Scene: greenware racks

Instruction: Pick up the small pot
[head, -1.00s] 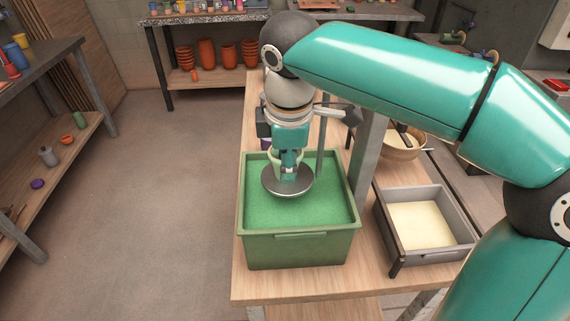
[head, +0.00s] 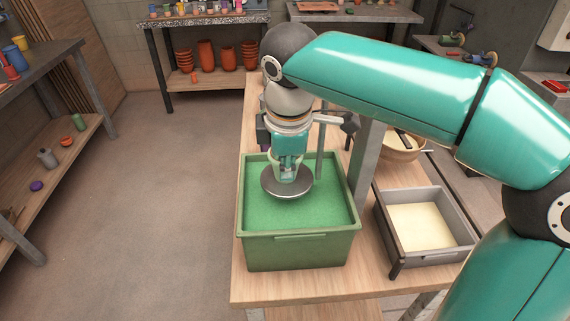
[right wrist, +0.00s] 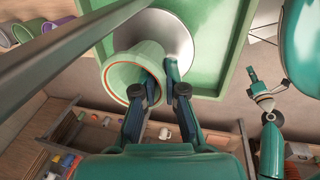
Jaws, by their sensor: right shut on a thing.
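The small pot (right wrist: 119,77) is pale green with a reddish inner rim. It shows in the right wrist view at upper centre, against a round grey metal disc (right wrist: 179,40). My right gripper (right wrist: 162,80) is shut on its wall, one finger at the mouth and the other outside. In the head view my right gripper (head: 289,172) points down over the disc (head: 287,193) above the green tub, mostly covering the pot. I cannot tell whether the pot touches the disc. My left gripper (right wrist: 255,82) is small at the right of the right wrist view, its jaws unclear.
The green tub (head: 298,250) stands on a wooden table (head: 290,288). A grey tray (head: 428,252) with cream contents and a bowl (head: 402,151) are to the right. Shelves with pots line the left and back.

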